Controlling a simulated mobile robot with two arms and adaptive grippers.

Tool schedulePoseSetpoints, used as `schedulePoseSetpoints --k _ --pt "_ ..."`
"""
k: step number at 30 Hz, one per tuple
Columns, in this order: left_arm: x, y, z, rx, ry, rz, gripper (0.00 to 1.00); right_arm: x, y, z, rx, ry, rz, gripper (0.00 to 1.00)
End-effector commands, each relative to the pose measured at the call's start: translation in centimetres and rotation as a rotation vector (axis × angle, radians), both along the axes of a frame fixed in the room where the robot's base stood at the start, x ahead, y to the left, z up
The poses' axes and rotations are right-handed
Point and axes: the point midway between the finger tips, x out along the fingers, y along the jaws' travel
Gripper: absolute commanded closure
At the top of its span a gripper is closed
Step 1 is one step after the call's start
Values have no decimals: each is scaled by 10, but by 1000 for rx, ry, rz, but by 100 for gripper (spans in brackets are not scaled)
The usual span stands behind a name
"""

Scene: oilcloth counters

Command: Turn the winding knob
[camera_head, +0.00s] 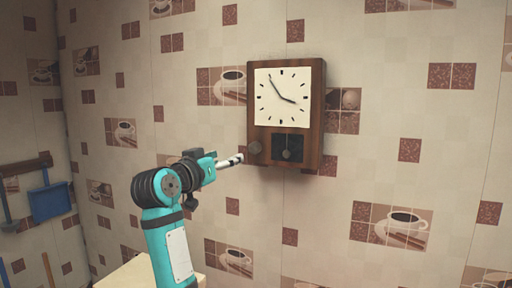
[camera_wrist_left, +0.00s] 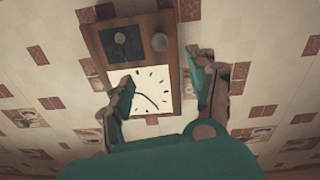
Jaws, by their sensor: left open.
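A brown wooden wall clock (camera_head: 318,100) with a white square face hangs on the tiled wall; it also shows upside down in the left wrist view (camera_wrist_left: 172,75). Its round grey winding knob (camera_head: 254,147) sits low on the left of the case, beside a dark window with a pendulum (camera_head: 287,154). The knob shows in the left wrist view (camera_wrist_left: 159,42) ahead of the fingers. My left gripper (camera_head: 238,159) points at the knob from the lower left. In the left wrist view its fingers (camera_wrist_left: 163,70) are spread wide, empty and apart from the knob. My right gripper is out of view.
A pale surface (camera_head: 130,275) lies low behind my left arm. A blue dustpan (camera_head: 50,201) hangs from a dark rack (camera_head: 25,166) on the left wall. The wall around the clock is clear.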

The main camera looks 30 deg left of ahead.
Motion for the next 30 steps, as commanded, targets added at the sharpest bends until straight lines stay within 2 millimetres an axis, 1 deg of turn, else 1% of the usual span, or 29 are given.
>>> schedulePoseSetpoints --k 3,7,11,15,21,25,30 --pt "17 0 2 -3 6 -3 41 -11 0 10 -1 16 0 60" --pt "44 0 3 -4 6 -4 41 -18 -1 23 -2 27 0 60" --pt "73 1 4 -3 7 -3 41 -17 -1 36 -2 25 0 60" --pt "104 1 4 -3 7 -3 41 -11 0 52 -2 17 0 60" --pt "142 3 3 -2 6 -2 41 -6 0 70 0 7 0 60" --pt "157 4 2 0 4 -2 41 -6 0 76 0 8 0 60" --pt "167 4 -1 0 3 0 41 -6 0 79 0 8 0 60"
